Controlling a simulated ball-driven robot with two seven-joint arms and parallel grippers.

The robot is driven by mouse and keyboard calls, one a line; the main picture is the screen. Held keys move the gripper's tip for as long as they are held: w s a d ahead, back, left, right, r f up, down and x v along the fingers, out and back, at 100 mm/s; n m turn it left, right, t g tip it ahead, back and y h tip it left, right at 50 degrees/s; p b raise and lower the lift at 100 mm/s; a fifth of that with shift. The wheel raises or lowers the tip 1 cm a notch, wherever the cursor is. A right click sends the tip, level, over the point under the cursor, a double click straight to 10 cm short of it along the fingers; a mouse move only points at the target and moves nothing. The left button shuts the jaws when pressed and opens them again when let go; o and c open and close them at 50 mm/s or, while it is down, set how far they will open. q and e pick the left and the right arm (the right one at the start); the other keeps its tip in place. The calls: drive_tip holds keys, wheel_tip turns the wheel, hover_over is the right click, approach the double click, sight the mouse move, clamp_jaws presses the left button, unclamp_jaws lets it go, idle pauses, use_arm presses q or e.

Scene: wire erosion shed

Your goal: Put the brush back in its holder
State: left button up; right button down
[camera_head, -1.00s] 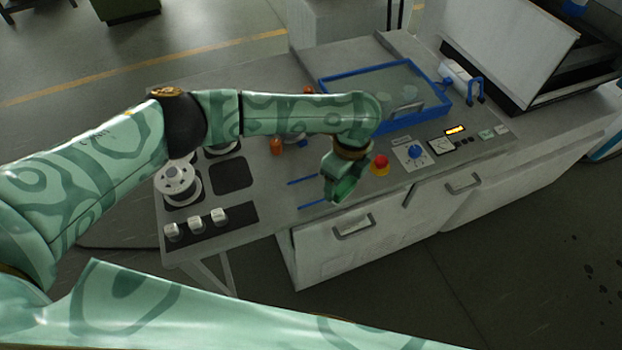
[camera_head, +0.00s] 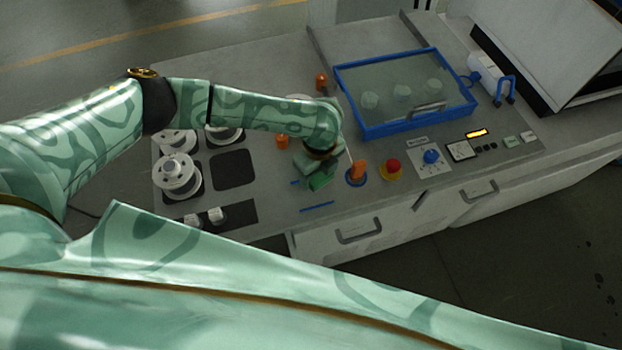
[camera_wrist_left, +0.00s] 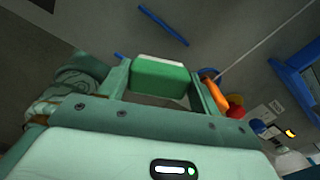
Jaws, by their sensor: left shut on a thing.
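My left gripper (camera_head: 318,178) is low over the worktop and is shut on a green block with a pale edge (camera_wrist_left: 160,76). The block sits between the two fingers in the left wrist view; I cannot tell for sure whether it is the brush. Just right of the gripper, an upright orange piece (camera_head: 358,169) stands in a round blue-rimmed base (camera_head: 351,180); it also shows in the wrist view (camera_wrist_left: 216,96). It may be a handle in a holder, but I cannot tell. Two blue strips (camera_head: 317,206) lie near the gripper, one partly hidden. My right gripper is not in view.
A red button (camera_head: 392,168) and a blue knob (camera_head: 431,157) stand to the right. A blue-framed tray (camera_head: 377,131) is behind them.

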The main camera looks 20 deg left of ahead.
use_arm(q)
drive_tip(key=shift+s+a+f, duration=0.4)
drive_tip(key=shift+a+f, duration=0.3)
drive_tip(key=shift+f, duration=0.15)
drive_tip(key=f, duration=0.3)
drive_tip(key=shift+a+f, duration=0.1)
drive_tip(key=shift+a, duration=0.1)
drive_tip(key=o, duration=0.7)
drive_tip(key=shift+s, duration=0.1)
drive_tip(key=shift+o, duration=0.9)
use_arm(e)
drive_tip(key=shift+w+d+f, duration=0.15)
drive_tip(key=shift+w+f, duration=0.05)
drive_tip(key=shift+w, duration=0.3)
use_arm(q)
wheel_tip(320, 180, up, 12)
drive_tip(key=shift+d+r+p, duration=0.1)
drive_tip(key=shift+p, duration=0.65)
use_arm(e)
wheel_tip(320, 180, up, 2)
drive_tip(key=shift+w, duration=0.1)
